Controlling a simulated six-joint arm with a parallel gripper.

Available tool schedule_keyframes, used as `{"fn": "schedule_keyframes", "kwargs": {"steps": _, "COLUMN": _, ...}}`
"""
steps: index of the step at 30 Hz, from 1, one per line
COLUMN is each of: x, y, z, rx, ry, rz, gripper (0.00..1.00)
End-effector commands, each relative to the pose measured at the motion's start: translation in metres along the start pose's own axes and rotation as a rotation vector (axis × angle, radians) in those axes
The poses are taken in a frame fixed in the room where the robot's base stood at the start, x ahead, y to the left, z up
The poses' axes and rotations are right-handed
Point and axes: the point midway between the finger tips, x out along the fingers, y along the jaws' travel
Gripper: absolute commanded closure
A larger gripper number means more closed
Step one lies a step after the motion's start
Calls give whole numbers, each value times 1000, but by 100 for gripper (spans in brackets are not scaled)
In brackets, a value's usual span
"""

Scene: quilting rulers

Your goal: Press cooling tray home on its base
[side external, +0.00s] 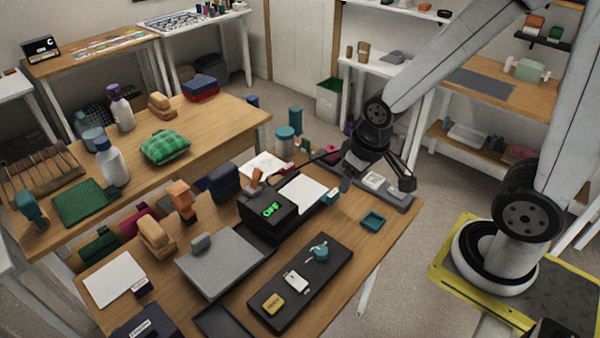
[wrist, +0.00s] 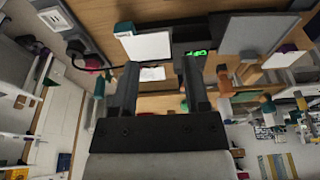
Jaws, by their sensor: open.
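A black unit (side external: 268,214) with a lit green "OFF" display stands on the wooden table, with a white flat panel (side external: 301,194) at its right side. A teal tab (side external: 330,197) sticks out at the panel's right end. Both also show in the wrist view, the panel (wrist: 148,46) left of the display (wrist: 197,52). Which part is the cooling tray and which its base, I cannot tell for sure, nor whether the panel is fully seated. My gripper (side external: 377,182) is open and empty, above the table's far right part. Its fingers (wrist: 160,67) show in the wrist view.
A grey plate (side external: 222,264) with a knob lies left of the unit. A dark tray (side external: 300,286) with small items lies in front. A small teal dish (side external: 373,221) sits near the right edge. Bottles and cloths crowd the back table (side external: 215,125).

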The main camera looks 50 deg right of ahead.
Motion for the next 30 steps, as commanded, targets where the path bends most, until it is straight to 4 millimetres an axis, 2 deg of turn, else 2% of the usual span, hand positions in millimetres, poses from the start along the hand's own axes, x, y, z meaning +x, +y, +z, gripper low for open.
{"fn": "schedule_keyframes", "kwargs": {"steps": 1, "x": 0, "y": 0, "z": 0, "rx": 0, "ry": 0, "rz": 0, "gripper": 41}}
{"fn": "schedule_keyframes", "kwargs": {"steps": 2, "x": 0, "y": 0, "z": 0, "rx": 0, "ry": 0, "rz": 0, "gripper": 35}}
{"fn": "schedule_keyframes", "kwargs": {"steps": 11, "x": 0, "y": 0, "z": -1, "rx": -5, "ry": 0, "rz": -1, "gripper": 35}}
{"fn": "schedule_keyframes", "kwargs": {"steps": 16, "x": 3, "y": -5, "z": -13, "rx": -56, "ry": -7, "rz": -9, "gripper": 35}}
{"fn": "schedule_keyframes", "kwargs": {"steps": 23, "x": 15, "y": -23, "z": -54, "rx": -252, "ry": -29, "rz": -41, "gripper": 35}}
{"fn": "schedule_keyframes", "kwargs": {"steps": 30, "x": 38, "y": -57, "z": -109, "rx": -548, "ry": -48, "rz": -103, "gripper": 35}}
